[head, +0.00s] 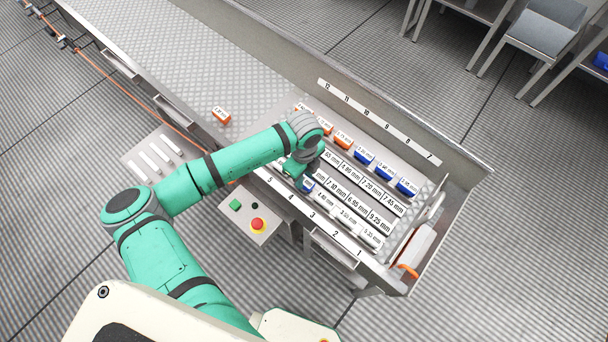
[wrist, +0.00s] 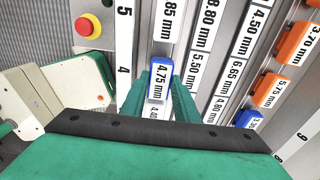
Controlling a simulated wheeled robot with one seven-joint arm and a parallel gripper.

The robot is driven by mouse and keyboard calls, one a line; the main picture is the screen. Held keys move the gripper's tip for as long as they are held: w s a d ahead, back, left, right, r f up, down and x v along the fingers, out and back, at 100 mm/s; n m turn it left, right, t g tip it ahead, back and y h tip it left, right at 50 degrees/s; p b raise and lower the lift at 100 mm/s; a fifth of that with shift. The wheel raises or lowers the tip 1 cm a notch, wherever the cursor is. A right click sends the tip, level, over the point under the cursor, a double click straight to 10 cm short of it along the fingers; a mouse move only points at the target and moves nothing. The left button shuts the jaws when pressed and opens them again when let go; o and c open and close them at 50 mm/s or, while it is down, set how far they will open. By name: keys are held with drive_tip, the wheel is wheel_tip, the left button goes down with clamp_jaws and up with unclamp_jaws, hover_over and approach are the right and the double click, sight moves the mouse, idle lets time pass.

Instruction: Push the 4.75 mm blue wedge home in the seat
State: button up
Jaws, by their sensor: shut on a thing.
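The blue wedge, labelled 4.75 mm (wrist: 160,80), is between the two green fingers of my gripper (wrist: 160,98) in the wrist view. My gripper is shut on it. In the head view the wedge (head: 308,186) shows as a small blue and white block under my gripper (head: 303,179), at the near row of the rack close to number 4. The seat is hidden under the wedge and fingers, so I cannot tell how deep the wedge sits. A white label strip, partly covered, lies just below the wedge in the wrist view.
White labelled blocks (head: 347,215) continue along the near row. Blue wedges (head: 384,171) and orange wedges (head: 343,141) stand along the far row. A loose orange block (head: 221,116) lies on the textured deck. A control box with a red button (head: 257,224) is in front.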

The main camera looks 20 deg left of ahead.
drive_tip(key=shift+a+f, duration=0.1)
drive_tip(key=shift+f, duration=0.45)
drive_tip(key=o, duration=1.2)
wheel_tip(320, 180, up, 11)
drive_tip(key=shift+f, duration=0.1)
